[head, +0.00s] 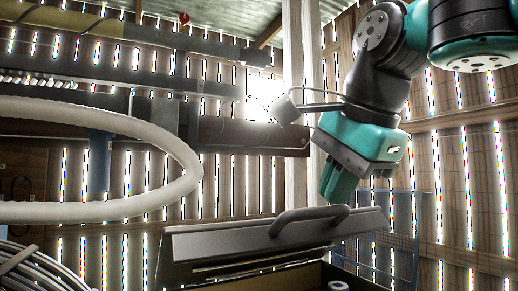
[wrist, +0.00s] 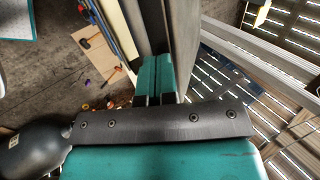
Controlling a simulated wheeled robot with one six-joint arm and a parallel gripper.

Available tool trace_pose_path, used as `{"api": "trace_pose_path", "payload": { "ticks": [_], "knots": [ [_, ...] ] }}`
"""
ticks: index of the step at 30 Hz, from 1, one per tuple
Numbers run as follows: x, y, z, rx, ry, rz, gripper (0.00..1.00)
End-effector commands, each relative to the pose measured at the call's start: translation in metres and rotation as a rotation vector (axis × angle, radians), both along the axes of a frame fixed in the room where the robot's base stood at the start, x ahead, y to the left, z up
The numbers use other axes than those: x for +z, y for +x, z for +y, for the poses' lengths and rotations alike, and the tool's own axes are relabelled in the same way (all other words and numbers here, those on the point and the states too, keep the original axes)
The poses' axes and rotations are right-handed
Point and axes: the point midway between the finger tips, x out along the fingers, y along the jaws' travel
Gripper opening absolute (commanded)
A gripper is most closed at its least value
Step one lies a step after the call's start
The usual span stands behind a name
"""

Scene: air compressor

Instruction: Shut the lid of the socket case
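The socket case shows at the bottom middle of the head view, cut off by the frame edge. Its grey lid (head: 250,240) is raised and tilted, with a dark curved handle (head: 308,217) along its upper edge. Part of the case's inside shows below the lid at the right. My gripper (head: 338,192) points down just above and behind the handle; I cannot tell whether it touches the lid. In the wrist view its two teal fingers (wrist: 156,70) lie together, with nothing seen between them. A grey panel, likely the lid, runs past the fingertips there.
A thick pale hose (head: 185,180) loops across the left of the head view. A blue wire grid (head: 400,240) stands behind the case at the right. A slatted wooden wall closes the back. In the wrist view, small coloured items (wrist: 112,75) lie on the floor.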

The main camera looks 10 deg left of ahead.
Motion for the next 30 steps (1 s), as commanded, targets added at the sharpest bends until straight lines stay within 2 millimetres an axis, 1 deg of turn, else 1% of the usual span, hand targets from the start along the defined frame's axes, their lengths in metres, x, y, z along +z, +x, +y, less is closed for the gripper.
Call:
{"api": "trace_pose_path", "payload": {
  "ticks": [12,16,20,24,26,30],
  "knots": [
    [0.001,0.0,-0.001,-0.001,0.0,0.001,0.0],
    [0.008,0.002,0.0,-0.002,0.0,0.001,0.0],
    [0.025,0.006,0.004,-0.004,-0.001,0.002,0.0],
    [0.048,0.01,0.007,-0.004,0.001,-0.001,0.0],
    [0.057,-0.001,0.001,-0.003,0.003,-0.004,0.0],
    [0.084,-0.018,-0.012,-0.005,0.003,-0.001,0.0]
  ]
}}
